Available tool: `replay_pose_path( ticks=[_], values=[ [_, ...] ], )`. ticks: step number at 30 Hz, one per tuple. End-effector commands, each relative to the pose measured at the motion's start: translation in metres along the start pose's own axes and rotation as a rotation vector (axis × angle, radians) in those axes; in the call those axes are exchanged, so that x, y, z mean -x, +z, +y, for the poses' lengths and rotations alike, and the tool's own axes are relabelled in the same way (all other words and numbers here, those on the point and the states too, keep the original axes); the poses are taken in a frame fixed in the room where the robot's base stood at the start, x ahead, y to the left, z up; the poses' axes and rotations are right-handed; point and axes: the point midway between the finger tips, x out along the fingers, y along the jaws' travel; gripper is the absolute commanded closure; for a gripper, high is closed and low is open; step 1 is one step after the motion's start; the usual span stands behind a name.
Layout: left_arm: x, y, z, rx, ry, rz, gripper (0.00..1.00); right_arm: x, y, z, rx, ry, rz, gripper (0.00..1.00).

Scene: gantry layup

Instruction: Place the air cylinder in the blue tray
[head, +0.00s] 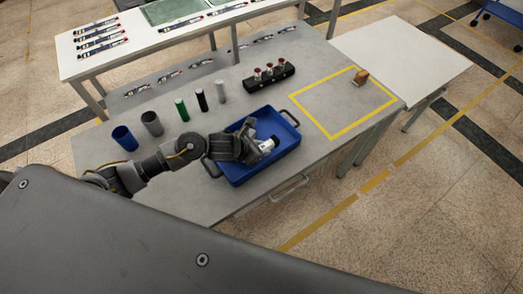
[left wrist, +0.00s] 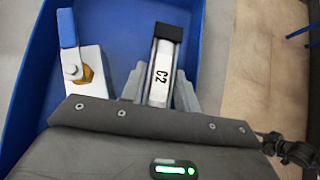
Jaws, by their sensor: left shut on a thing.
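My left gripper (head: 259,149) is over the blue tray (head: 287,158), pointing down into it. In the left wrist view its grey fingers (left wrist: 158,92) are shut on the air cylinder (left wrist: 161,76), a white body marked C2 with a black end. The cylinder lies between the fingers with the tray's blue floor behind it; I cannot tell whether it touches the floor. In the head view the gripper hides most of it. My right gripper is not in view.
A white part with a blue lever and brass fitting (left wrist: 84,70) is in the tray, left of the cylinder. Several upright cylinders, including a green one (head: 182,109), stand behind the tray. A black holder (head: 269,78) with red-topped parts and a small brown block (head: 361,77) are farther right.

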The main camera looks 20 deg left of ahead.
Motion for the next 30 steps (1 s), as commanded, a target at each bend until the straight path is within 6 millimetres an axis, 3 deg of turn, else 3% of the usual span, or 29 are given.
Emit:
replay_pose_path(
  ticks=[4, 18, 19, 20, 30],
  values=[
    [-0.011, -0.011, -0.003, 0.004, -0.004, 0.0, 1.0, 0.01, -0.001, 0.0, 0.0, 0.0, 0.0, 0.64],
    [-0.018, -0.017, -0.002, -0.001, -0.002, -0.002, 1.0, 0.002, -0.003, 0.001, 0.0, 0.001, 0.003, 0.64],
    [-0.017, -0.017, -0.002, -0.001, -0.003, 0.0, 0.67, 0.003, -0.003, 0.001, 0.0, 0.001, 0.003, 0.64],
    [-0.017, -0.017, -0.002, -0.001, -0.003, 0.0, 0.63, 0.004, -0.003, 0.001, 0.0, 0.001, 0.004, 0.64],
    [-0.015, -0.015, -0.002, 0.0, -0.003, 0.0, 0.6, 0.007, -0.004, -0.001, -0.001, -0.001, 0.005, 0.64]
  ],
)
